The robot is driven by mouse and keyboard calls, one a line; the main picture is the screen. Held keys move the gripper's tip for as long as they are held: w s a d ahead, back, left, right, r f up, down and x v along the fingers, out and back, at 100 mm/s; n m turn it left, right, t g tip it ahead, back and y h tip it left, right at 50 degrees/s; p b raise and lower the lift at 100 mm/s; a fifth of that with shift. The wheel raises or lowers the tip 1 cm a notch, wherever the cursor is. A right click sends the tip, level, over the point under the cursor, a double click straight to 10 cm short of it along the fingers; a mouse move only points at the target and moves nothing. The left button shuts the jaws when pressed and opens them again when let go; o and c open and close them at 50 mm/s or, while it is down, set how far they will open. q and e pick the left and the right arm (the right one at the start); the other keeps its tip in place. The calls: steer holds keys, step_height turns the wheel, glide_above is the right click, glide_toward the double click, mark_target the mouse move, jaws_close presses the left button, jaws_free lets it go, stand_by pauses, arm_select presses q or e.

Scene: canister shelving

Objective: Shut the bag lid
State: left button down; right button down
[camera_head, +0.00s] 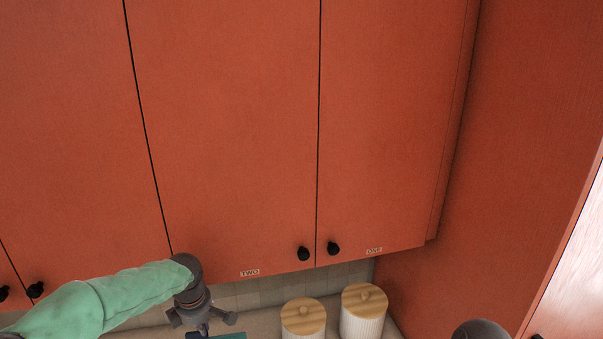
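My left arm, in a green sleeve, comes in from the lower left. My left gripper (203,322) points down at the bottom edge, over the counter, and its fingertips are cut off or hidden. A small dark teal edge (230,336) shows just below and beside it; I cannot tell what it belongs to or whether the gripper touches it. No bag or bag lid can be made out. My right gripper is not in view; a dark rounded part (482,330) shows at the bottom right.
Red-orange wall cabinets with black knobs fill most of the view; two doors carry labels TWO (250,272) and ONE (374,251). Two white ribbed canisters (362,326) with wooden lids (303,316) stand on the counter right of my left gripper. A red side panel (500,200) stands at right.

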arm_select(q)
steer(key=shift+s+d+r+b, duration=0.1)
steer(key=shift+s+r+b, duration=0.05)
steer(key=shift+s, duration=0.25)
steer(key=shift+s+d+r+b, duration=0.1)
steer(key=shift+s+r+b, duration=0.05)
steer(key=shift+s, duration=0.25)
steer(key=shift+s, duration=0.15)
steer(key=s+d+r+b, duration=0.1)
steer(key=s+b, duration=0.2)
steer(key=s, duration=0.4)
steer(key=shift+d, duration=0.25)
stand_by(0.8)
steer(key=shift+r, duration=0.1)
steer(key=s+d+f+b, duration=0.1)
steer(key=s+f+b, duration=0.1)
steer(key=s, duration=0.5)
steer(key=shift+d+b, duration=0.25)
steer(key=shift+b, duration=0.65)
